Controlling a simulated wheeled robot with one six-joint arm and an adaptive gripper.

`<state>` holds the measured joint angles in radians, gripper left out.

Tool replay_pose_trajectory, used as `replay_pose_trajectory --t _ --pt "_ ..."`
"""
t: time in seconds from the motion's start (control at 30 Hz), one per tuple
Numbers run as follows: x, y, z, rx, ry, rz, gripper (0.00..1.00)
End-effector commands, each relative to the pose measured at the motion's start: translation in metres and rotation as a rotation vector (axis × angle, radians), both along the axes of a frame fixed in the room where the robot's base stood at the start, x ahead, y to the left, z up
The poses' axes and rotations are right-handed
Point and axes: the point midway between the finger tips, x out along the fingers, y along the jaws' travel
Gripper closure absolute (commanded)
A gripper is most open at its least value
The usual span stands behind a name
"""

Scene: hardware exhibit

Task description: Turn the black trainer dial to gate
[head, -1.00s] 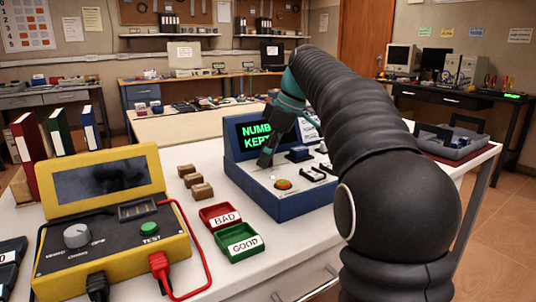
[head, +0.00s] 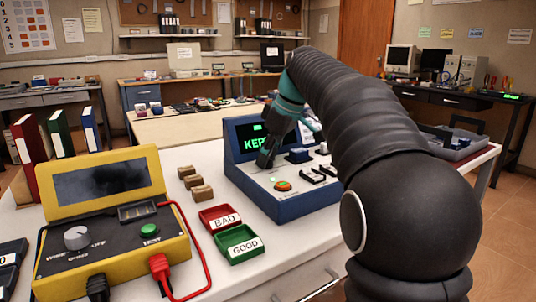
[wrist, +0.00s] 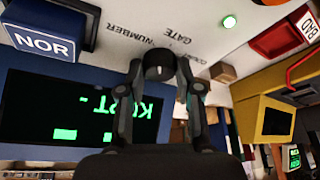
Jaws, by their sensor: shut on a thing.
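The blue trainer (head: 290,208) stands on the white table, with a tilted screen (head: 255,140) that shows green text reading "KEP" in the part not covered by my arm. My gripper (head: 266,158) reaches down to the trainer's panel, just in front of the screen. In the wrist view my gripper (wrist: 160,74) is shut on the black dial (wrist: 159,62), one finger on each side. The labels NUMBER (wrist: 124,27) and GATE (wrist: 177,34) are printed on the panel near the dial, with a third label partly readable. I cannot tell which label the dial points to.
A blue NOR block (wrist: 42,42) sits close to the gripper in the wrist view. Red BAD (head: 220,218) and green GOOD (head: 238,244) trays and a yellow tester (head: 110,220) stand to the left.

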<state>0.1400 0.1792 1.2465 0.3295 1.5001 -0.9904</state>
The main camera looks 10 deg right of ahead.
Motion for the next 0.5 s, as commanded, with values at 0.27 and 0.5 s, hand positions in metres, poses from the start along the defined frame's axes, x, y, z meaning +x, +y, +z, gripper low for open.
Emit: replay_pose_trajectory --t 0.27,0.5 --pt "-0.0016 0.0020 0.0002 0.000 0.001 -0.231 1.00" --pt "-0.0018 0.0024 0.0003 0.001 0.002 -0.401 1.00"
